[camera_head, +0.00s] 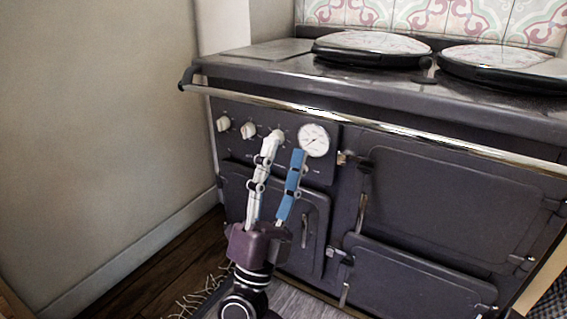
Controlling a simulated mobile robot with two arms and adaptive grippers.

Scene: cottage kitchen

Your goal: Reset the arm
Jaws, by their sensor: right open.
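My right gripper (282,162) is in the lower middle of the head view, its fingers pointing up at the front of a dark range stove (330,192). One finger looks white and the other blue, and they stand apart with nothing between them. The white fingertip overlaps the rightmost white knob (277,136) in the picture; I cannot tell whether they touch. The blue fingertip is just below and left of the round white gauge (314,140). My left gripper does not show.
A chrome rail (400,130) runs along the stove front. Two round lids (372,45) sit on top. Two more white knobs (223,124) are at the left. Closed oven doors (445,200) fill the right. A plain wall (95,120) stands at left, with a fringed rug (205,290) below.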

